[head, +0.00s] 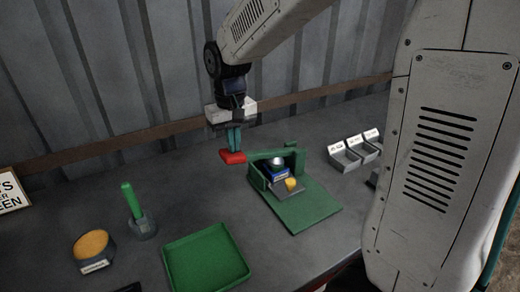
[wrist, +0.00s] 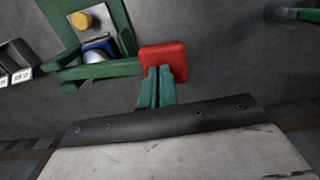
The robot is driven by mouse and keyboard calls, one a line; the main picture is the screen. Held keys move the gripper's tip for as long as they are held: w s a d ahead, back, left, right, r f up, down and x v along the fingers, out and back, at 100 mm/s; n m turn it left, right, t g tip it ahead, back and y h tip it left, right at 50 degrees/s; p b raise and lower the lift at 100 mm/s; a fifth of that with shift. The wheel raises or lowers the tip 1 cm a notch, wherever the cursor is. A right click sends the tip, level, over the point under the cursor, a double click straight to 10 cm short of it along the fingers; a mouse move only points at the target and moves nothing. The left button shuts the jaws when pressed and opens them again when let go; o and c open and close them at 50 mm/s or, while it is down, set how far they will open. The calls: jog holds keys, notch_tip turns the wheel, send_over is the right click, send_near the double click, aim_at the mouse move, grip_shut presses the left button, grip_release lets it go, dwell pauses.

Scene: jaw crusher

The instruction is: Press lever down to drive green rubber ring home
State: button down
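My gripper (head: 234,150) hangs to the left of a green fixture (head: 308,206). Its two teal fingers are close together, and they also show in the wrist view (wrist: 158,78). A red block (head: 232,157) is at the fingertips and looks like a lever pad. It also shows in the wrist view (wrist: 163,55), beside a green bar of the fixture. I cannot tell whether it is joined to that bar. In the fixture sit a blue block (head: 275,173), a silver dome (head: 277,162) and a yellow cylinder (head: 290,183). I cannot make out a green rubber ring.
A green tray (head: 206,264) lies in front on the grey table. A cup with a green-handled tool (head: 134,205) and a round tub with tan contents (head: 93,246) stand at left. Small labelled bins (head: 350,153) stand at right. A corrugated wall is behind.

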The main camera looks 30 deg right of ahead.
aim_at(235, 157)
jog(key=shift+f, duration=2.5)
jog(key=shift+r, duration=0.1)
jog(key=shift+r, duration=5.5)
jog(key=shift+s, duration=0.1)
jog(key=s+d+t, duration=0.1)
jog(key=s+d, duration=0.2)
jog(key=s, duration=2.1)
jog(key=shift+s+f, duration=0.15)
jog(key=shift+s, duration=0.25)
jog(key=shift+d, duration=0.1)
